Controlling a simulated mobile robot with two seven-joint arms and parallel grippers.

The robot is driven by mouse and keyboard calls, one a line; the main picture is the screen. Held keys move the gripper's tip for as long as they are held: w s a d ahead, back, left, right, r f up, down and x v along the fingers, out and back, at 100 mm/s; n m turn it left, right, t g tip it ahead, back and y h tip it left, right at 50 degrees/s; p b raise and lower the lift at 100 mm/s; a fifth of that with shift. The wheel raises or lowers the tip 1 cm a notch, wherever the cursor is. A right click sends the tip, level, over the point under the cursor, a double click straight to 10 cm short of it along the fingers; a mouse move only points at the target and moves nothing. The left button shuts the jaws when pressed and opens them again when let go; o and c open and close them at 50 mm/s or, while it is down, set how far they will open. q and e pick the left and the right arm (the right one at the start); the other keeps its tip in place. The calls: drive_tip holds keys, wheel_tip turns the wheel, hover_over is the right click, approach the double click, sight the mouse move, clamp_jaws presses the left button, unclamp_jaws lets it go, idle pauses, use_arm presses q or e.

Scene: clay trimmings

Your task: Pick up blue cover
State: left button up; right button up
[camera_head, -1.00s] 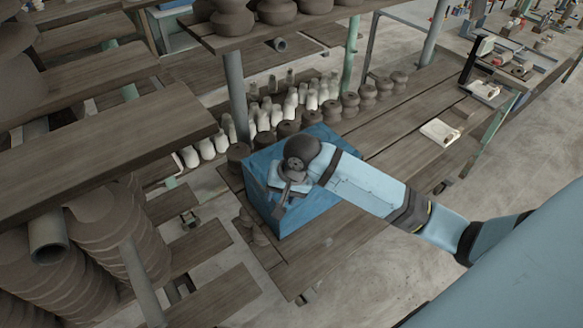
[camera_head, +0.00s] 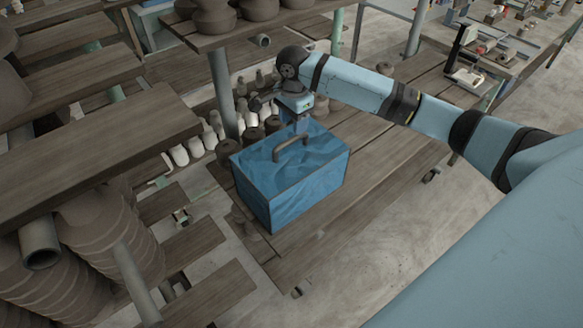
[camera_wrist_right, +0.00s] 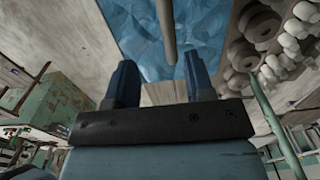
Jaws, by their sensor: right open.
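The blue cover (camera_head: 305,175) is a blue, wrinkled-looking box shape with a dark bar handle (camera_head: 290,146) on top. It stands on the wooden bench in the head view. My right gripper (camera_head: 298,126) is above the far edge of the cover, just behind the handle. In the right wrist view its two fingers (camera_wrist_right: 160,80) are apart with nothing between them. The blue cover (camera_wrist_right: 205,28) and its handle (camera_wrist_right: 167,30) show beyond the fingertips there. The handle appears apart from the fingers. My left gripper is out of view.
The wooden bench (camera_head: 375,185) is clear to the right of the cover. Brown and white pots (camera_head: 180,155) stand in rows behind it. A post (camera_head: 222,95) and an upper shelf with brown pots (camera_head: 258,10) stand close to my right arm.

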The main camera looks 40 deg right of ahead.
sight(291, 141)
drive_tip(key=shift+w+a+f+p, duration=0.1)
drive_tip(key=shift+f+p, duration=0.3)
drive_tip(key=shift+f, duration=1.6)
drive_tip(key=shift+w+f+p, duration=0.1)
drive_tip(key=shift+f+p, duration=0.3)
drive_tip(key=shift+f, duration=1.6)
clamp_jaws()
